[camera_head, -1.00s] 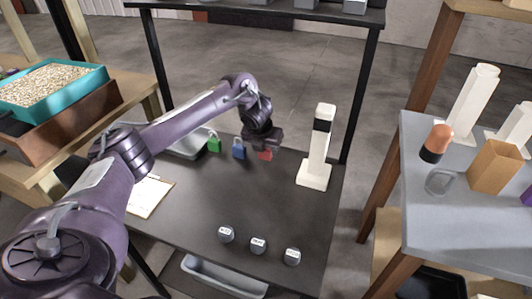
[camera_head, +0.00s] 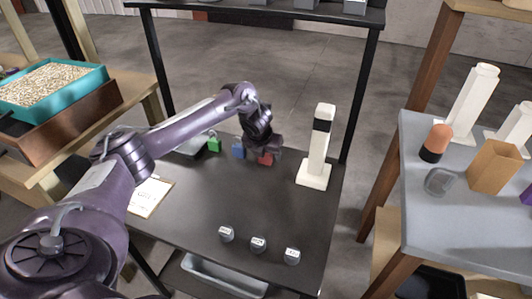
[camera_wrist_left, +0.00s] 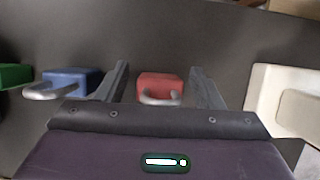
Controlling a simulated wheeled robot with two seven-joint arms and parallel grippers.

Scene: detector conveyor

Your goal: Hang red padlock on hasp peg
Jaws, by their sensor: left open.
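The red padlock (camera_head: 265,159) is near the back of the dark table. In the left wrist view the red padlock (camera_wrist_left: 160,86) shows between the two fingers, its metal shackle toward my palm. My left gripper (camera_head: 262,151) is open and points down at it, with a gap on each side of the body. In the left wrist view the fingers (camera_wrist_left: 159,73) flank the padlock without clearly touching it. A white post (camera_head: 317,145) with a black band stands on a white base to the right. I cannot make out a peg on it.
A blue padlock (camera_head: 238,151) and a green padlock (camera_head: 214,145) are left of the red one. Several small labelled round pieces, one here (camera_head: 258,245), sit near the table's front. A clipboard (camera_head: 150,197) lies at left. The table's middle is clear.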

